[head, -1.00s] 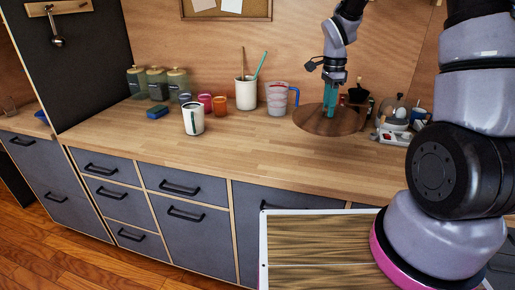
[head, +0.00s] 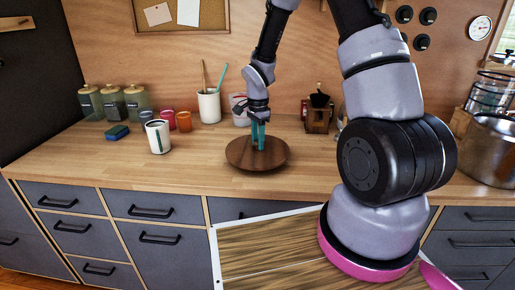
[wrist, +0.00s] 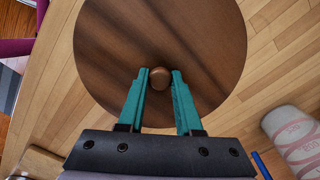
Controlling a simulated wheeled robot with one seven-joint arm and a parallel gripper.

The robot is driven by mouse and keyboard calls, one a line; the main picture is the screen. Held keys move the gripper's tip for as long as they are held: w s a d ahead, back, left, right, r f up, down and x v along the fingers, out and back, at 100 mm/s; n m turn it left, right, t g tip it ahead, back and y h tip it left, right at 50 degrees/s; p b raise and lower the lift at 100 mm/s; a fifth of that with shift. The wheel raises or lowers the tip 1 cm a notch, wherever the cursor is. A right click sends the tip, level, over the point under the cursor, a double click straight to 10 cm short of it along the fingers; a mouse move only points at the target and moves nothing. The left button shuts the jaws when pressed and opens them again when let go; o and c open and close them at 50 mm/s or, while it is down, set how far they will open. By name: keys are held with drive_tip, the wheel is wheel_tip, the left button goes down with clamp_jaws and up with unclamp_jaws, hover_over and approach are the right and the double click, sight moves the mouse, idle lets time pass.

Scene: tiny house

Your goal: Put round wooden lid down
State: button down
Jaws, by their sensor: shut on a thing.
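The round wooden lid (head: 240,158) is a dark brown disc, roughly level, at the middle of the wooden counter. My gripper (head: 259,143), with teal fingers, is above it and shut on its small central knob. In the wrist view the fingers (wrist: 161,74) stand on both sides of the knob (wrist: 159,79), and the lid's disc (wrist: 110,50) spreads out beyond them. The lid is at or just above the counter top; I cannot tell whether it touches.
The counter (head: 195,175) is clear left and right of the lid. A white mug (head: 158,138), utensil holder (head: 208,106) and measuring jug (head: 240,110) stand left and behind. A coffee grinder (head: 318,115) stands behind right. A large metal pot (head: 490,150) is far right.

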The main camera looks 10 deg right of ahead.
drive_tip(key=shift+f, duration=1.3)
drive_tip(key=shift+f, duration=0.15)
drive_tip(key=c, duration=0.6)
unclamp_jaws()
drive_tip(key=shift+d, duration=0.1)
wheel_tip(320, 180, up, 12)
drive_tip(key=shift+f, duration=0.1)
wheel_tip(320, 180, up, 9)
drive_tip(key=n+t, duration=0.1)
drive_tip(key=n, duration=0.1)
hover_over(266, 151)
drive_tip(key=s+d+r+n+t, duration=0.1)
drive_tip(key=s+r+n+t, duration=0.1)
drive_tip(key=s+r, duration=0.3)
drive_tip(key=s+d+r+n+t+y, duration=0.1)
drive_tip(key=s+r+n+t, duration=0.1)
drive_tip(key=s+r, duration=0.4)
drive_tip(key=s+d+r+n+t+y, duration=0.1)
drive_tip(key=s+r+n+t, duration=0.1)
drive_tip(key=s+r, duration=0.4)
drive_tip(key=shift+s+d+r+n, duration=0.15)
drive_tip(key=shift+s+n, duration=0.25)
drive_tip(key=shift+s, duration=0.35)
drive_tip(key=shift+s+d+f+n, duration=0.1)
drive_tip(key=shift+s+n, duration=0.3)
drive_tip(key=shift+s, duration=0.35)
